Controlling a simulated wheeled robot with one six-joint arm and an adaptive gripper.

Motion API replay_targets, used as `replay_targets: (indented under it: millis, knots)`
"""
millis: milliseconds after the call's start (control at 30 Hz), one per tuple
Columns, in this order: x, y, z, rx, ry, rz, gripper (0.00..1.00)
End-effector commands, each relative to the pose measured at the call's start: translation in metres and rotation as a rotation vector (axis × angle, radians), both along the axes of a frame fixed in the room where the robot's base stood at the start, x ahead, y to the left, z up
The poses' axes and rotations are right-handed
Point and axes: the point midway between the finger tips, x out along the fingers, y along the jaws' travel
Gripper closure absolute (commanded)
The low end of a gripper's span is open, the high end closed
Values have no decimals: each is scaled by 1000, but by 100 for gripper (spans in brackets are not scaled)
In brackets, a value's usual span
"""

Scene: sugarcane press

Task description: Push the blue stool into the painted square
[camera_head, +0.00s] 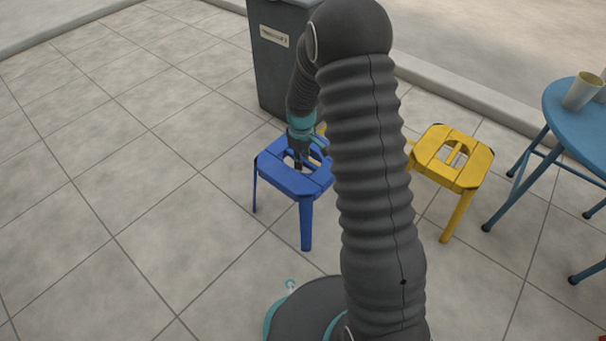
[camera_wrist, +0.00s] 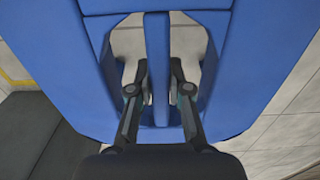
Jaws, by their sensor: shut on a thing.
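The blue stool (camera_head: 270,174) stands upright on the tiled floor, left of my arm in the head view. Its seat also fills much of the wrist view (camera_wrist: 245,60). My gripper (camera_head: 297,160) reaches down onto the seat from above. In the wrist view, its fingers (camera_wrist: 160,88) go into the two seat openings and are shut on the bar between them. A short yellow line (camera_wrist: 14,80) shows on the floor at the left edge of the wrist view; it may be part of the painted square.
A dark grey bin (camera_head: 275,75) stands just behind the blue stool. A yellow stool (camera_head: 452,160) stands to the right, beyond my arm. A round blue table (camera_head: 575,125) with cups (camera_head: 582,91) is at the right edge. The tiled floor on the left is clear.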

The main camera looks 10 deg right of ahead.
Motion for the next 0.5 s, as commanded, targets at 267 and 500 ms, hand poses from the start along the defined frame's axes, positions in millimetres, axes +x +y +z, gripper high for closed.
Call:
replay_targets:
  millis: [267, 500]
  knots:
    - [4, -6, 0, 0, 0, -1, 100]
    - [14, -20, 0, 0, 0, -2, 100]
